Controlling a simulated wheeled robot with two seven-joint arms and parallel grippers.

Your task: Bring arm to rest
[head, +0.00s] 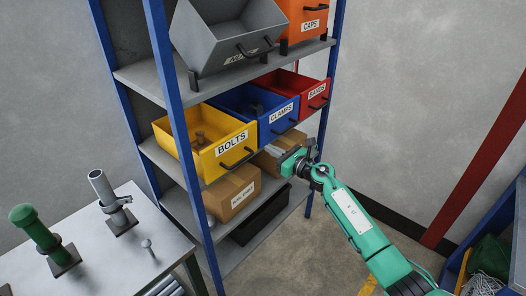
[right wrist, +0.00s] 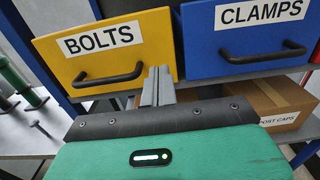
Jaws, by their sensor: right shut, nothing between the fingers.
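My right arm (head: 358,226) comes in from the lower right of the head view. Its gripper (head: 290,161) is in front of the shelf, just below the blue CLAMPS bin (head: 246,104) and to the right of the yellow BOLTS bin (head: 205,139). In the right wrist view the gripper's fingers (right wrist: 158,85) are together, with nothing held. They point toward the gap between the BOLTS bin (right wrist: 108,50) and the CLAMPS bin (right wrist: 245,35). I cannot tell whether they touch a bin. My left arm and gripper are not in view.
The shelf also holds a red BANDS bin (head: 310,91), a grey bin (head: 226,40), an orange CAPS bin (head: 303,18) and cardboard boxes (head: 231,193). A table (head: 100,258) with posts and a bolt (head: 149,247) stands at left. Open floor lies right of the shelf.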

